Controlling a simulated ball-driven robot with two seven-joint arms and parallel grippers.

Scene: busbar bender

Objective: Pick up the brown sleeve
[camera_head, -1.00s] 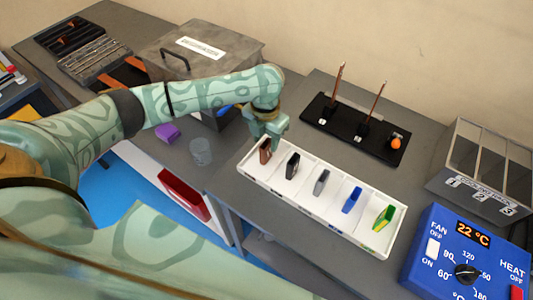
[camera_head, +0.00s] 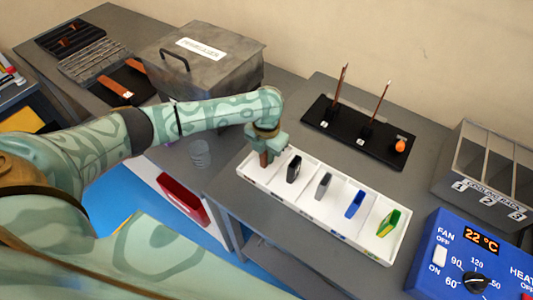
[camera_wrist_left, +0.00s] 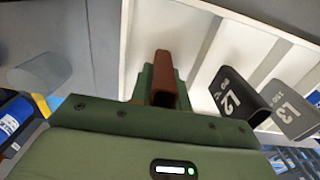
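The brown sleeve (camera_head: 264,159) stands in the leftmost compartment of the white tray (camera_head: 312,208). My left gripper (camera_head: 266,150) is low over that compartment, pointing down, and hides the sleeve's upper part. In the left wrist view the brown sleeve (camera_wrist_left: 164,75) sits between the green fingers (camera_wrist_left: 164,90), with one finger against each side and no clear gap. The gripper looks shut on it. I cannot tell whether the sleeve's bottom touches the tray. My right gripper is not in view.
Black (camera_head: 293,168), grey (camera_head: 323,186), blue (camera_head: 355,204) and green-yellow (camera_head: 388,222) sleeves stand in the other compartments. Behind is a black board (camera_head: 340,128) with upright rods. A blue control box (camera_head: 470,262) and a grey divided bin (camera_head: 485,170) are at right.

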